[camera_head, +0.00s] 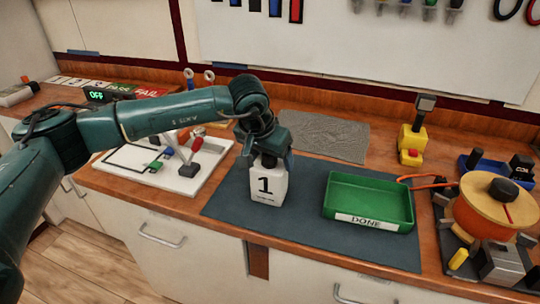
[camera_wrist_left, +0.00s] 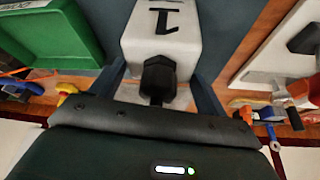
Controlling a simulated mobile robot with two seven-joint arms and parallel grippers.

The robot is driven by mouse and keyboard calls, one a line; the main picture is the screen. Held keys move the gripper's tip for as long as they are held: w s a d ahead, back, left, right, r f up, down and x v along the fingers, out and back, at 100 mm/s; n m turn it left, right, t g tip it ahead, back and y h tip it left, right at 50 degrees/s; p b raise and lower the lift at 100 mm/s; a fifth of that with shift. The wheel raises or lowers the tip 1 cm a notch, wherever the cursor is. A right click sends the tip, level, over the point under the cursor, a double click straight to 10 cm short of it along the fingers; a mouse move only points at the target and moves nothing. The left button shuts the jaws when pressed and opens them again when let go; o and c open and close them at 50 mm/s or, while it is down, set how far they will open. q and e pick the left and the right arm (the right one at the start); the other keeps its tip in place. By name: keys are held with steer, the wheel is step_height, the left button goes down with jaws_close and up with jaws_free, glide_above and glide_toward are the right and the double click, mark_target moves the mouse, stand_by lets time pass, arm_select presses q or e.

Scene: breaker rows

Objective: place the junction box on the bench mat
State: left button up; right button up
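The junction box (camera_head: 266,186) is white, marked with a black 1, and upright over the dark bench mat (camera_head: 222,207), left of the green tray. Its base appears to be at the mat surface; a small gap beneath cannot be ruled out. My left gripper (camera_head: 268,154) comes down on its top from above. In the left wrist view the box (camera_wrist_left: 140,45) lies between the two fingers of my left gripper (camera_wrist_left: 160,80), with its black gland (camera_wrist_left: 158,76) towards the palm. The fingers appear to press both sides. My right gripper is not in view.
A green tray labelled DONE (camera_head: 368,200) stands on the mat's right part. A white board with small parts (camera_head: 150,178) lies to the left. A grey mat (camera_head: 322,136) lies behind. An orange cable spool (camera_head: 492,212) is at the right. Mat in front of the box is clear.

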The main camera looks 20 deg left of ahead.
arm_select(q)
steer(key=o, duration=0.4)
steer(key=shift+o, duration=0.2)
steer(key=shift+r, duration=0.25)
steer(key=v, duration=1.1)
steer(key=shift+s+r+b, duration=0.2)
steer(key=shift+r+b, duration=0.15)
steer(key=shift+b, duration=0.1)
